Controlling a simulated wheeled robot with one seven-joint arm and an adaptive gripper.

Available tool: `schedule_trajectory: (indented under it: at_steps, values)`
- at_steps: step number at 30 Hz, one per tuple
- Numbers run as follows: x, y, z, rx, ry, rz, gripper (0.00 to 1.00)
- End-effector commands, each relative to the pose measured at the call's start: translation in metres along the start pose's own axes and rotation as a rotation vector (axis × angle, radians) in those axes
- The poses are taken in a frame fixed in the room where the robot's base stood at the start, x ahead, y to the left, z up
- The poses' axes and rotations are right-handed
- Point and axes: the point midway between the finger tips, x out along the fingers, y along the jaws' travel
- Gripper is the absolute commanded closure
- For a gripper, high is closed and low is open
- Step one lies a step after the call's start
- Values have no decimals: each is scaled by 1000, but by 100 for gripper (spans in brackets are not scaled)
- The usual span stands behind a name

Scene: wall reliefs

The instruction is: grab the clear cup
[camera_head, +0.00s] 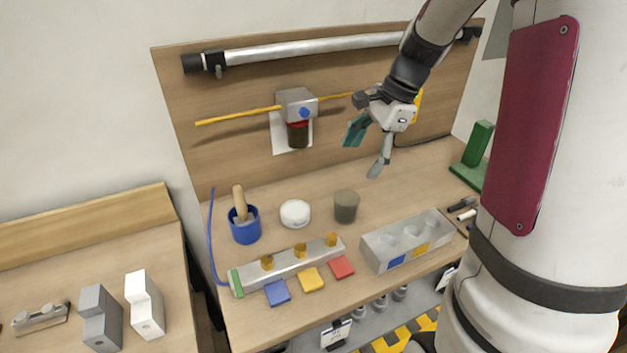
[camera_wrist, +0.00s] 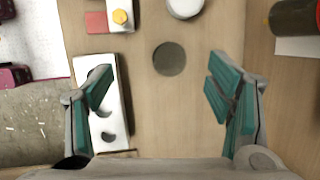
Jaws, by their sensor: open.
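The cup (camera_head: 346,206) is a short grey-green cylinder, looking dull rather than plainly clear. It stands upright on the wooden bench, right of a white round dish (camera_head: 295,213). In the wrist view the cup (camera_wrist: 169,59) shows from above as a dark round disc, ahead of the fingertips and between their lines. My gripper (camera_head: 367,150) is open and empty, above and apart from the cup, in front of the wooden back panel. In the wrist view its teal-padded fingers (camera_wrist: 160,90) are spread wide with bare bench between them.
A grey block with round recesses (camera_head: 375,252) lies in front and right of the cup. A strip with yellow knobs (camera_head: 290,267) lies front left. A blue mug (camera_head: 245,231) stands further left. A dark jar (camera_head: 298,135) is on the back panel. Bench right of the cup is clear.

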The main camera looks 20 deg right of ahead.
Motion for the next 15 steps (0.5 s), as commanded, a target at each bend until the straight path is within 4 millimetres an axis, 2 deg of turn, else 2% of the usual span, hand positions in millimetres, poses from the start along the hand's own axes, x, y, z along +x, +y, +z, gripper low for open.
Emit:
schedule_trajectory:
  at_steps: [1, 3, 7, 11, 15]
  values:
    - [11, -5, -14, 66, -13, 8, 26]
    - [22, -9, -28, 149, -28, 13, 26]
    - [37, -15, -50, 269, -49, 21, 26]
    - [46, -18, -61, 333, -60, 25, 26]
    - [55, -18, -64, 353, -65, 27, 26]
